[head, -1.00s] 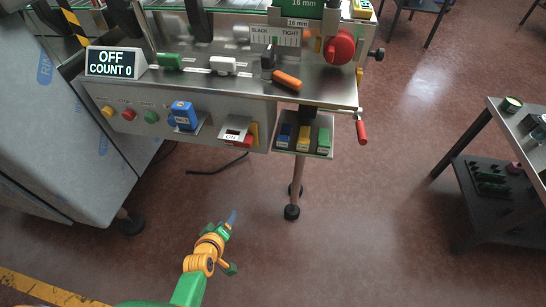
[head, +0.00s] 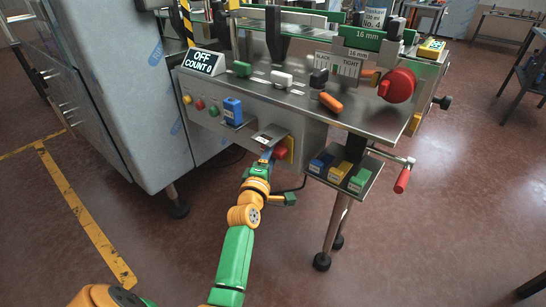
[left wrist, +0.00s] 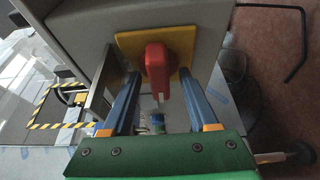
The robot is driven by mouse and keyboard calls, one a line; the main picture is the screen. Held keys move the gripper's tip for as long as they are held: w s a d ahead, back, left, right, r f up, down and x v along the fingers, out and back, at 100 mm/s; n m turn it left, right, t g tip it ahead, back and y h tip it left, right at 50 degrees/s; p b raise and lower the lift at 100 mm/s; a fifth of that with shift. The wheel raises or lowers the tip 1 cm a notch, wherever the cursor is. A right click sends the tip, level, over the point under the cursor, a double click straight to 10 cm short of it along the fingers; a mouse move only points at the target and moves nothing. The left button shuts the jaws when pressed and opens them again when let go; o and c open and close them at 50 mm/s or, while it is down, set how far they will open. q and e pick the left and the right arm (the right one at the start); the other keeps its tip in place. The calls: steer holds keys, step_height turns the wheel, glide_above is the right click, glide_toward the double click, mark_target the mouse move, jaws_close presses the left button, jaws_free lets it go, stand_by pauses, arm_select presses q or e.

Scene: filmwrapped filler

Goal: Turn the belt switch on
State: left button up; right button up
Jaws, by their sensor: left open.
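The belt switch is a red handle (head: 280,153) on a yellow plate (head: 291,148), on the front panel of the steel machine. It also shows close up in the left wrist view, as a red handle (left wrist: 158,70) on its yellow plate (left wrist: 182,42). My left gripper (head: 266,156) is at the switch, partly beneath a small metal ledge (head: 270,135). In the left wrist view its blue fingers are open, one on each side of the red handle, with gaps visible. The display (head: 203,62) reads OFF, COUNT 0. My right gripper is not in view.
A blue switch block (head: 233,112) and several round buttons (head: 200,105) sit left on the panel. A small shelf (head: 343,178) with blue, yellow and green blocks and a red-handled crank (head: 402,180) stand to the right. Open floor lies in front.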

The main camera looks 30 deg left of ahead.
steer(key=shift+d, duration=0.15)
arm_select(q)
steer(key=shift+c, duration=0.6)
jaws_close()
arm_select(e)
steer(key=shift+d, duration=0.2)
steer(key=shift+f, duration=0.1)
